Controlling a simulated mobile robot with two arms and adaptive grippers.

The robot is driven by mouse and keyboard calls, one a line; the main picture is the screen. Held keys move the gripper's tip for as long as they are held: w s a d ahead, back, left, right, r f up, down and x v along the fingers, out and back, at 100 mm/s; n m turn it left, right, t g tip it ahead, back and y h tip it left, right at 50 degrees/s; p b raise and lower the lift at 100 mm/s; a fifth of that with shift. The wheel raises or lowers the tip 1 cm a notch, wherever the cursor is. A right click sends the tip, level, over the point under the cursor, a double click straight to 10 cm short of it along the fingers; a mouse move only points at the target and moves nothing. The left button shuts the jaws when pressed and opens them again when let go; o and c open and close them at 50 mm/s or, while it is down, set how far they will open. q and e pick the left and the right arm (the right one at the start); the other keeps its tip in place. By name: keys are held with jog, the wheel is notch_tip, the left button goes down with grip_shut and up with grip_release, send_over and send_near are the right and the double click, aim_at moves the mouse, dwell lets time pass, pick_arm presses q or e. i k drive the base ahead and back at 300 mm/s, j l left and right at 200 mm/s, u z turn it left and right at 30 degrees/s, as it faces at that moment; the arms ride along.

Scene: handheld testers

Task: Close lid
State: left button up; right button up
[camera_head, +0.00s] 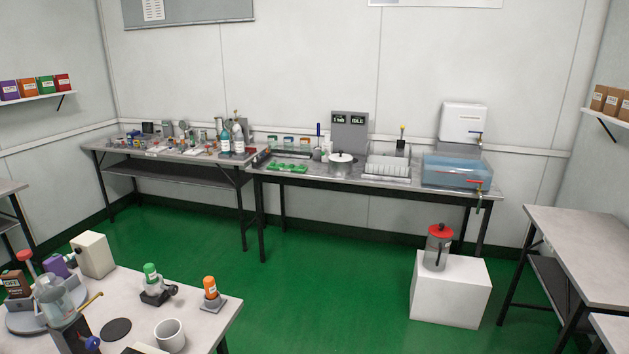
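Neither of my grippers is in view. Several things with lids or caps show, and I cannot tell which lid the task means. A silver pot (341,168) stands on the back table, with what looks like a lid on top. A grey canister (436,259) with a red top (440,231) stands on a white block at the right. A glass vessel (54,303) stands on the near left table. Beside it are a green-capped bottle (151,273) and an orange bottle (210,288). No lid is clearly seen standing open.
The back table (300,182) also holds a blue tank (456,172), a white rack (387,167) and a grey display unit (349,132). The near left table (205,322) holds a white cup (170,335). The right table (585,245) is bare. The green floor between is clear.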

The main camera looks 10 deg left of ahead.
aim_at(147, 127)
jog(key=i+l, duration=0.15)
jog(key=i, duration=0.5)
jog(key=i+l, duration=0.15)
jog(key=i, duration=0.45)
jog(key=i+l+z, duration=0.1)
jog(key=i, duration=0.55)
jog(key=i+j+u, duration=0.3)
jog(key=i+u, duration=0.65)
jog(key=i+l+u, duration=0.1)
jog(key=i+u, duration=0.35)
jog(key=i, duration=0.15)
jog(key=i+l+u, duration=0.25)
jog(key=i+u, duration=0.2)
jog(key=i+j+u, duration=0.2)
jog(key=i+u, duration=0.15)
jog(key=i, duration=0.65)
jog(key=i+u, duration=0.35)
jog(key=i, duration=0.65)
jog(key=i+z, duration=0.25)
jog(key=i, duration=0.2)
jog(key=i+z, duration=0.25)
jog(key=i, duration=0.25)
jog(key=i+z, duration=0.25)
jog(key=i, duration=0.2)
jog(key=i+j+z, duration=0.2)
jog(key=i, duration=0.25)
jog(key=i+j+z, duration=0.25)
jog(key=i+j, duration=0.05)
jog(key=i, duration=0.1)
